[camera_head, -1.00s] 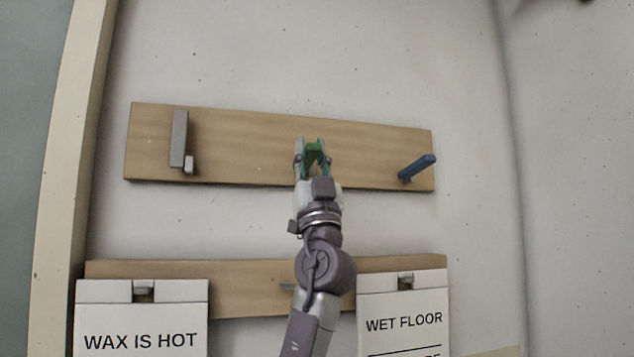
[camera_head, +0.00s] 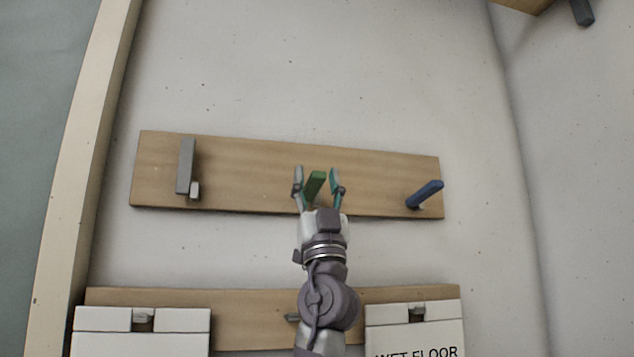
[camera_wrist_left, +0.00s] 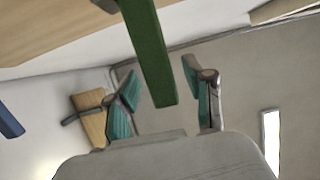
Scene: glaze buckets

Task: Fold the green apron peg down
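The green apron peg (camera_head: 315,186) is on the upper wooden board and sticks out from it. My left gripper (camera_head: 317,175) is open, with one teal-padded finger on each side of the peg. Neither finger appears to grip it. In the left wrist view the green peg (camera_wrist_left: 150,52) comes down from the board at the top, its free end between the two spread fingers (camera_wrist_left: 163,97). My right gripper is not in view.
On the same board (camera_head: 250,170), a grey peg (camera_head: 186,166) stands upright at left and a blue peg (camera_head: 425,194) juts out at right. A lower board (camera_head: 250,318) holds white signs (camera_head: 142,335). Bare wall surrounds the upper board.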

